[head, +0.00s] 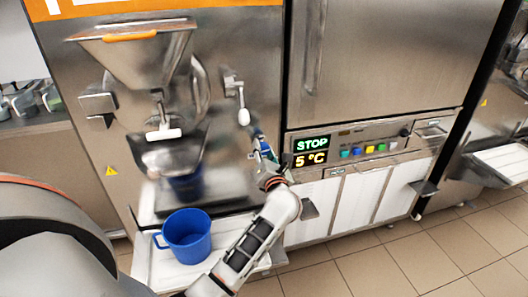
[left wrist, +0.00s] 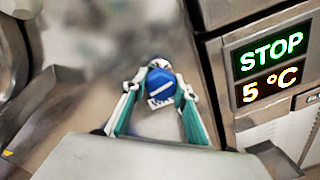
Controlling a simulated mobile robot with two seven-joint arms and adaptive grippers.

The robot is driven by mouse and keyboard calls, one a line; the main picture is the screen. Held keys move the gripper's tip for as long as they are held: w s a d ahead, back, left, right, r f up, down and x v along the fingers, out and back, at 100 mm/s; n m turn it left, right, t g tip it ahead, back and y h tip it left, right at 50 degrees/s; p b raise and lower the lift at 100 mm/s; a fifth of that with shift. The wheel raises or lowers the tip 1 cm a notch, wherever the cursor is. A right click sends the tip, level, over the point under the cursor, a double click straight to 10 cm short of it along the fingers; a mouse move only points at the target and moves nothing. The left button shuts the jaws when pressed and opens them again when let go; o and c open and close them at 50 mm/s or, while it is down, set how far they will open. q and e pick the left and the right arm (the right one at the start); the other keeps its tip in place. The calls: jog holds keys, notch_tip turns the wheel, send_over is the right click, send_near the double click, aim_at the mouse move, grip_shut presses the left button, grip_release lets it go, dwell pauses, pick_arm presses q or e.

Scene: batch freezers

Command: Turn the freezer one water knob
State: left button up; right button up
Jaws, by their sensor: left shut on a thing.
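The water knob (left wrist: 159,83) is round and blue with a white line across its face, in the middle of the left wrist view. A white label shows just under it. My left gripper (left wrist: 163,92) has one finger on each side of the knob and is shut on it. In the head view my left gripper (head: 257,138) reaches up to the freezer front (head: 262,62), left of the STOP display (head: 311,151). The knob is mostly hidden by the gripper there. My right gripper is not in view.
A blue jug (head: 187,237) stands on a pale shelf below the spout, left of my left arm. A steel hopper (head: 135,50) and a white-tipped lever (head: 243,115) stick out from the freezer front. Tiled floor lies open at the lower right.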

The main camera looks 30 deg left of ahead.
pick_arm(q)
jog(key=shift+f+n+b, duration=0.3)
jog(key=shift+f+n, duration=0.05)
jog(key=shift+n, duration=0.15)
jog(key=shift+f+n+b, duration=0.1)
jog(key=shift+n+b, duration=0.6)
jog(key=shift+n, duration=0.2)
jog(key=n+b, duration=0.2)
jog(key=shift+n, duration=0.4)
jog(key=shift+n+b, duration=0.35)
jog(key=shift+n, duration=0.05)
jog(key=shift+n+y+b, duration=0.3)
jog(key=shift+n+b, duration=0.55)
jog(key=shift+n, duration=0.35)
jog(key=shift+d+r+n+b, duration=0.1)
jog(key=shift+r+n+b, duration=0.1)
jog(key=shift+n+b, duration=0.7)
jog(key=shift+r+n, duration=0.2)
jog(key=shift+n, duration=0.2)
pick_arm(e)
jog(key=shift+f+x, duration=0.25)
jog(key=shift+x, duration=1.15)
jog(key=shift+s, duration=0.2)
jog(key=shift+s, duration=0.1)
